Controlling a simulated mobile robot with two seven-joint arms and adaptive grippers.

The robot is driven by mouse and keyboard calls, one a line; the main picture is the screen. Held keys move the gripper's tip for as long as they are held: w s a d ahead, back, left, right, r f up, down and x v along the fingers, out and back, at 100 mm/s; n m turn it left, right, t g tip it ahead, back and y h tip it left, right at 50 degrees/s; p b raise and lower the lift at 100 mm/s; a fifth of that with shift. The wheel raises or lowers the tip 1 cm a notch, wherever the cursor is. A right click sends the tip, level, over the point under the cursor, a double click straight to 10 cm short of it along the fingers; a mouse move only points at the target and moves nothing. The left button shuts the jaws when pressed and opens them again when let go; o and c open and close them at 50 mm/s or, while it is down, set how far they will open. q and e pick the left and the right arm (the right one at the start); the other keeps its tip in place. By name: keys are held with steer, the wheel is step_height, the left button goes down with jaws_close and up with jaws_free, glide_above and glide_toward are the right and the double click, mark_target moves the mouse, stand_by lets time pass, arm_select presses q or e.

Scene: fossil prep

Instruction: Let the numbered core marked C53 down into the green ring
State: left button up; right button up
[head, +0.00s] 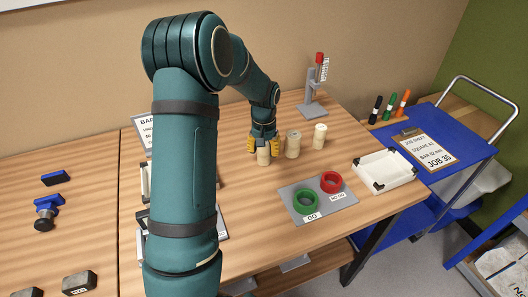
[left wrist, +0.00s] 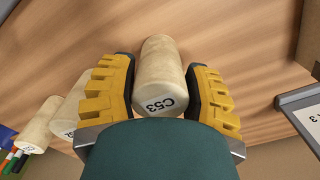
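The core marked C53 (left wrist: 162,85) is a pale cylinder standing on the wooden table. In the head view the core (head: 263,156) shows below my left gripper (head: 262,142). In the left wrist view my left gripper (left wrist: 162,88) has one yellow finger on each side of the core, with what look like narrow gaps; firm contact is not visible. The green ring (head: 305,201) lies on a grey board (head: 322,207) by a label reading GO, nearer the table's front, to the right of the core. My right gripper is not in view.
Two other cores (head: 293,145) (head: 319,136) stand just right of C53. A red ring (head: 331,182) shares the grey board. A white tray (head: 384,172) is to its right. A stand (head: 313,104) with a red-capped tube is behind. Table between core and board is clear.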

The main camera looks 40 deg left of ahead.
arm_select(q)
jaws_close()
steer(key=shift+r+p, duration=2.3)
steer(key=shift+r, duration=0.8)
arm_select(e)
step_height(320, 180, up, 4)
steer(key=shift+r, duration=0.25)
arm_select(q)
steer(key=shift+f, duration=0.1)
